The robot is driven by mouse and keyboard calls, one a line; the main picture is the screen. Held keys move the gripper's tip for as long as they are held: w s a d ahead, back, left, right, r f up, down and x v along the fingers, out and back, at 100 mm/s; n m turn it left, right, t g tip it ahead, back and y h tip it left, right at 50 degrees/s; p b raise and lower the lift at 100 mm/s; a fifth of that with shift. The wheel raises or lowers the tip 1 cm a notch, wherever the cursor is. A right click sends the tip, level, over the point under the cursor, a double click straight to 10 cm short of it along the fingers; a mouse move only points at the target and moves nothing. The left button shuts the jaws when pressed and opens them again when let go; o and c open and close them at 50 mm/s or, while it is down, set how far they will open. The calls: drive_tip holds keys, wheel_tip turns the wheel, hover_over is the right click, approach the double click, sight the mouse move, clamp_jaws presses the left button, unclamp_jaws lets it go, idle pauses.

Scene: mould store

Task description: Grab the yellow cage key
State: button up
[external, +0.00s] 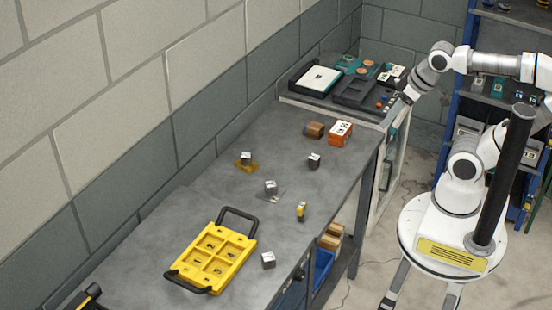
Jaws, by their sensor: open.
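A small upright yellow piece (301,212), the likeliest yellow cage key, stands on the grey workbench (195,205) near its right edge. It is too small to make out its shape. My gripper (400,104) is open, at the bench's far right end beside the black panel unit. It is well apart from the yellow piece, up and to the right of it in the picture. Its fingertips are small and hard to make out, and I see nothing held in them.
A yellow tray (249,246) with black handles lies on the near bench. Several grey blocks stand around the yellow piece, one (270,187) to its left. An orange box (340,133) sits farther back. The black panel unit (352,92) fills the far end.

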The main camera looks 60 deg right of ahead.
drive_tip(key=shift+c, duration=0.2)
drive_tip(key=w+d+f+m+g+y+b, duration=0.3)
drive_tip(key=w+f+m+y+b, duration=0.35)
drive_tip(key=w+f+m, duration=0.6)
drive_tip(key=w+d+f+m+g+y+b, duration=0.3)
drive_tip(key=w+f+m+y+b, duration=0.45)
drive_tip(key=f, duration=1.05)
drive_tip(key=n+p, duration=0.1)
drive_tip(key=n, duration=0.1)
approach(299, 213)
drive_tip(key=x, duration=0.5)
drive_tip(key=shift+s, duration=0.15)
drive_tip(key=shift+h, duration=0.3)
drive_tip(key=shift+x, duration=2.95)
drive_tip(key=shift+w+r, duration=0.1)
drive_tip(key=shift+w, duration=0.1)
clamp_jaws()
